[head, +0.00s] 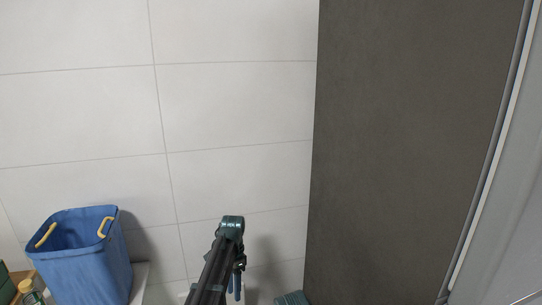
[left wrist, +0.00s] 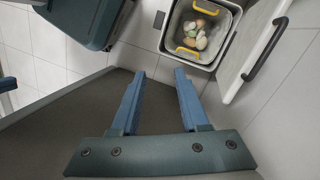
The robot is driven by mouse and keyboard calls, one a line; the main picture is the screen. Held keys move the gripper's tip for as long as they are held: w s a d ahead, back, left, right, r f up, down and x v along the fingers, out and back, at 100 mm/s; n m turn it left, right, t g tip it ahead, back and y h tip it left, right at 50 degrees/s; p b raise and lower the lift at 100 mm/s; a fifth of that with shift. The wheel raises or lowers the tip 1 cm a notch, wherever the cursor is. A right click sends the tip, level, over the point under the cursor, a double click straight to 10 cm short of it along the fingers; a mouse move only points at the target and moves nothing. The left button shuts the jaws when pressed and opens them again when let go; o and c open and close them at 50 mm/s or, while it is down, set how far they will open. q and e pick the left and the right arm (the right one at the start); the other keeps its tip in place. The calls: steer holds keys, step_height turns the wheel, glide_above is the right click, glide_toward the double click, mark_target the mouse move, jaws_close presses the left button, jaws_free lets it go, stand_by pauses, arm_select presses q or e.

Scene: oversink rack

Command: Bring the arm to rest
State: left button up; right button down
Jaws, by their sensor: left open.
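My left arm (head: 215,275) rises from the bottom of the head view, folded at a teal joint. Part of my left gripper (head: 238,287), with blue fingers, shows beside the arm, pointing down. In the left wrist view my left gripper (left wrist: 157,75) has its two blue fingers spread well apart, with nothing between them. My right gripper is not seen.
A blue basket (head: 88,280) with yellow handles stands at the lower left. A dark panel (head: 410,150) rises on the right, near a tiled wall (head: 235,100). The left wrist view shows a grey bin (left wrist: 174,42) holding several rounded items, beside a white front (left wrist: 248,55) with a black handle.

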arm_select(q)
steer(key=s+d+r+n+t+p, duration=0.1)
steer(key=s+d+r+n+p, duration=0.1)
steer(key=s, duration=1)
steer(key=s+d+r+n+t+y+p, duration=0.1)
steer(key=s+d+r+n+p, duration=0.2)
steer(key=s, duration=0.9)
steer(key=shift+d+r+n, duration=0.4)
steer(key=shift+d+n, duration=0.4)
steer(key=shift+d, duration=0.3)
